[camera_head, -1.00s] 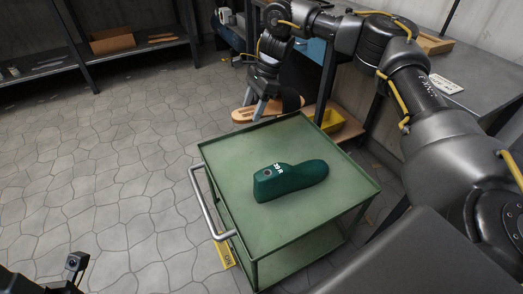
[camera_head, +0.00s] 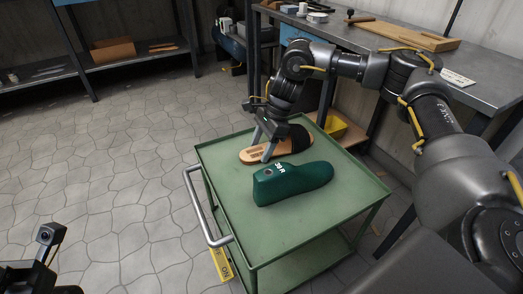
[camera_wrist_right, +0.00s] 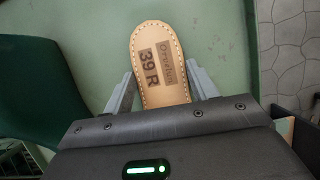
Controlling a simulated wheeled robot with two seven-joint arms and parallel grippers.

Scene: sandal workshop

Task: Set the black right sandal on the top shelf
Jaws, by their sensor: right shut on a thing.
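The black right sandal has a tan insole (camera_head: 250,156) and a black strap (camera_head: 297,138). It is over the far part of the green cart's top shelf (camera_head: 222,203), behind the green shoe last (camera_head: 295,184). My right gripper (camera_head: 263,146) is shut on it near the heel. I cannot tell whether its sole touches the shelf. In the right wrist view the heel (camera_wrist_right: 158,60), stamped "39 R", lies between the fingers (camera_wrist_right: 160,82); the toe and strap are hidden there. Only dark parts of my left arm show at lower left; its jaws are not visible.
The green last, marked "39 R", stands close in front of the sandal. The cart's handle (camera_head: 204,208) is on its left side. The cart top's front and left are bare.

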